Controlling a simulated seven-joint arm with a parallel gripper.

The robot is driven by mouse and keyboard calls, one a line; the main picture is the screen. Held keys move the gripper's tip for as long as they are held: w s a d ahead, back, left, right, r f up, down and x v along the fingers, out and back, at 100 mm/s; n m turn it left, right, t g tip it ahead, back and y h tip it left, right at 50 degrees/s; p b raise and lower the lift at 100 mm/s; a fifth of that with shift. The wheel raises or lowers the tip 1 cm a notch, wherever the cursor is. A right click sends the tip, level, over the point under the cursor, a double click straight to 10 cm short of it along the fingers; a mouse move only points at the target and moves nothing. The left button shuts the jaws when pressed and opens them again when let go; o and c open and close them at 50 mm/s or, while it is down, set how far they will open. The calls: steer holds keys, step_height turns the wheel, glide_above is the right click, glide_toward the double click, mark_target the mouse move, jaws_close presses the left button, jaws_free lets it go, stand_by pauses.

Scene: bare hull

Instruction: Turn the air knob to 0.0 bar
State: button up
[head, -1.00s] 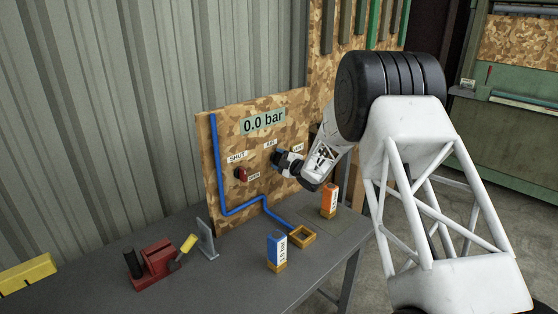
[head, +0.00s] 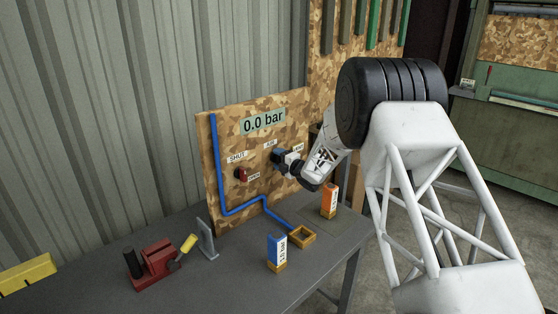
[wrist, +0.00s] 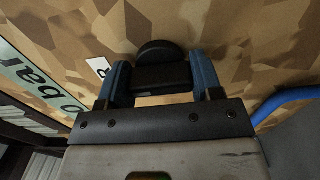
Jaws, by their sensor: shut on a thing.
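The air knob is a black knob (wrist: 160,72) on the camouflage-patterned board (head: 222,150), below the "AIR" label (head: 270,145). My gripper (wrist: 160,80) is shut on it, with one blue finger on each side of its bar in the wrist view. In the head view my gripper (head: 281,161) reaches the board from the right and hides most of the knob. The display (head: 263,121) at the top of the board reads 0.0 bar.
A red valve handle (head: 241,174) sits left of the knob between "SHUT" and "OPEN" labels.

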steer(key=o, duration=0.9)
steer(key=shift+v, duration=3.9)
steer(key=shift+r, duration=0.1)
